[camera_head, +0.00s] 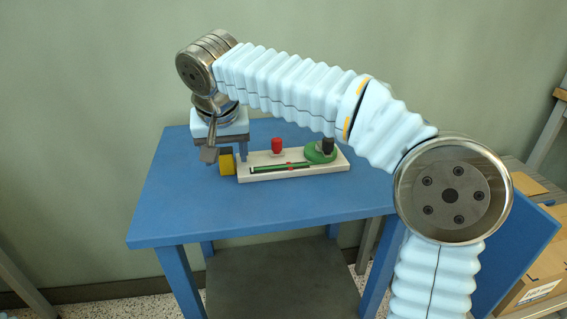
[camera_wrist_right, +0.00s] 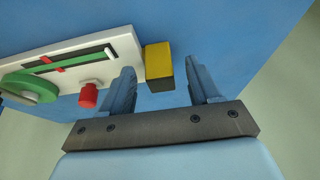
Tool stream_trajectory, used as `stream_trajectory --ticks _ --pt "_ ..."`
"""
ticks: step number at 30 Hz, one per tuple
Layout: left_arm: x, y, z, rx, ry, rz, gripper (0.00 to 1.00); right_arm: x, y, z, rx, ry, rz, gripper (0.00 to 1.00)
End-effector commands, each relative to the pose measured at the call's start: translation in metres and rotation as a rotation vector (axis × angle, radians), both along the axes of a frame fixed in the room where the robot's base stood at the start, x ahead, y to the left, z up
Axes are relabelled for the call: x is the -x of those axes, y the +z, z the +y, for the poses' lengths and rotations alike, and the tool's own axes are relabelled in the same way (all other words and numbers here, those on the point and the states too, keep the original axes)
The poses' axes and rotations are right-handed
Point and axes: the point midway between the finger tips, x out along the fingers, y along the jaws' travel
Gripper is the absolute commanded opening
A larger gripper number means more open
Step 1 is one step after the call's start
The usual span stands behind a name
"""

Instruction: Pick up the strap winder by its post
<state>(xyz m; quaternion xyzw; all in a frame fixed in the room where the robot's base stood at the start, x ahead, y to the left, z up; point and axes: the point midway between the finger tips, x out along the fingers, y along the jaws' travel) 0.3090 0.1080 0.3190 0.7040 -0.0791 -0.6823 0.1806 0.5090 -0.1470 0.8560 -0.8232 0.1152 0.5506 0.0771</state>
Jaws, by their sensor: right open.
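The strap winder appears to be the unit on a white board (camera_head: 330,167) on the blue table. It carries a green disc (camera_head: 313,155) with a black knob (camera_head: 328,146), a red peg (camera_head: 277,146) and a dark green strip with red marks. A yellow block (camera_head: 227,164) with a dark side is at the board's left end; I cannot tell if it is attached. My right gripper (camera_head: 226,152) is open above this end. In the right wrist view its fingers (camera_wrist_right: 161,74) stand on either side of the yellow block (camera_wrist_right: 158,58), apart from the red peg (camera_wrist_right: 88,95).
The blue table (camera_head: 185,205) is clear in front of the board and at its left. A green-grey wall (camera_head: 90,90) is behind it. Cardboard boxes (camera_head: 545,265) stand at the far right. My right arm crosses above the table's right side.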

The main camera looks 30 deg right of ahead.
Motion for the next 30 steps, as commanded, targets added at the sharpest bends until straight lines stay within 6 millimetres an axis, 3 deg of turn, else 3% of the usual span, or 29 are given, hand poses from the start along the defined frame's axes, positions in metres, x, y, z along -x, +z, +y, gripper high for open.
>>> stream_trajectory --ticks 5,17,30 --pt "0.000 0.000 0.000 0.000 0.000 0.000 0.43 0.000 0.000 0.000 0.000 0.000 0.000 0.62" --pt "0.000 0.000 0.000 0.000 0.000 0.000 0.43 0.000 0.001 0.000 0.000 0.000 -0.001 0.00" --pt "0.000 0.003 0.000 0.000 0.000 0.000 0.43 0.000 0.010 0.000 0.000 -0.001 -0.003 0.00"
